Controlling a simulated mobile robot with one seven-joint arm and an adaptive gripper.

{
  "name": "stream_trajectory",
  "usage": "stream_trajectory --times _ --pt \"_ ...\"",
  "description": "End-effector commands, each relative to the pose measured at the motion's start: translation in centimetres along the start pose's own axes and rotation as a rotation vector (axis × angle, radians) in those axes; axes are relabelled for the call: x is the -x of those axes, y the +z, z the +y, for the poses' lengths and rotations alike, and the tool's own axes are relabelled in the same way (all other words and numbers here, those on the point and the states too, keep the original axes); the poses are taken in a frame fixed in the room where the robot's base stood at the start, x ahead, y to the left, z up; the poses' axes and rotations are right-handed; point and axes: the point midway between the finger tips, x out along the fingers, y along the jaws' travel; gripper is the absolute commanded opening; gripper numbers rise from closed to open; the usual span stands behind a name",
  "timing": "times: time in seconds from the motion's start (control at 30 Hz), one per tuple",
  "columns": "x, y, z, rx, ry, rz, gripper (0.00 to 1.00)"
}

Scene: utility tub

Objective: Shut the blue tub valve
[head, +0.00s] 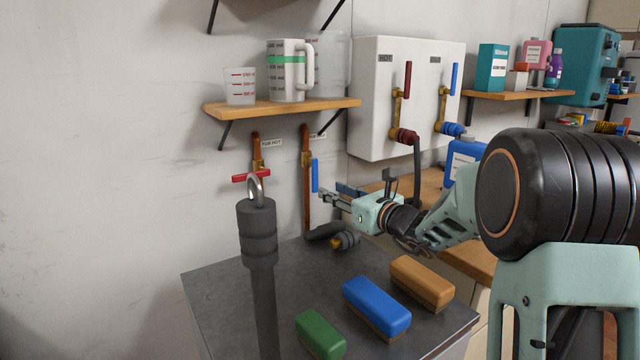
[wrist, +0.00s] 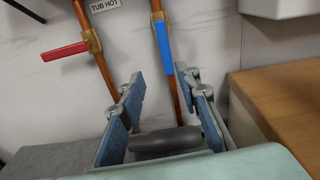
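The blue tub valve handle (head: 315,176) sits on the right copper pipe under the wall shelf. It hangs roughly upright, along its pipe. In the wrist view the blue handle (wrist: 163,47) shows ahead, near the top middle. My gripper (head: 328,196) is close to the handle's lower end, to its right in the head view. In the wrist view my gripper (wrist: 162,76) is open, its two blue-padded fingers wide apart with nothing held between them. The handle's lower tip appears between or just beyond the fingertips; I cannot tell contact.
The red hot valve handle (head: 252,176) lies across the left pipe. A padlock-shaped post top (head: 257,215) stands in front of it. A dark shower head (head: 345,240) and colored brushes (head: 376,305) lie on the grey tub cover (head: 225,285). A white box (head: 380,125) hangs right.

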Motion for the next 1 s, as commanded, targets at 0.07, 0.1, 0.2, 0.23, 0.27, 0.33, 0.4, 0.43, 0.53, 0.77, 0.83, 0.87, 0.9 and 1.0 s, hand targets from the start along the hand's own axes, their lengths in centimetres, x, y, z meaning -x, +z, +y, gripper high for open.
stream_trajectory --times 0.07,0.1,0.2,0.23,0.27,0.33,0.4,0.43,0.53,0.77,0.83,0.87,0.9,1.0 --pt "0.1 -0.2 -0.4 -0.034 -0.014 -0.033 0.3" --pt "0.1 -0.1 -0.5 -0.044 -0.018 -0.044 0.3" --pt "-0.2 0.0 -0.6 -0.053 -0.023 -0.057 0.3" --pt "-0.4 0.0 -0.6 -0.054 -0.023 -0.058 0.3" --pt "-0.7 0.0 -0.6 -0.054 -0.023 -0.058 0.3" --pt "-1.5 0.1 -0.6 -0.054 -0.022 -0.058 0.3" --pt "-2.7 0.1 -0.6 -0.053 -0.022 -0.058 0.3" --pt "-3.3 0.1 -0.6 -0.053 -0.021 -0.058 0.3" --pt "-5.1 0.2 -0.7 -0.052 -0.021 -0.057 0.3" --pt "-8.7 0.4 -0.8 -0.052 -0.023 -0.056 0.3" --pt "-9.4 0.5 -0.8 -0.052 -0.023 -0.056 0.3" --pt "-9.7 0.5 -0.8 -0.053 -0.023 -0.056 0.3" --pt "-10.0 0.5 -0.8 -0.053 -0.023 -0.055 0.3" --pt "-10.4 0.6 -0.8 -0.052 -0.024 -0.055 0.3"
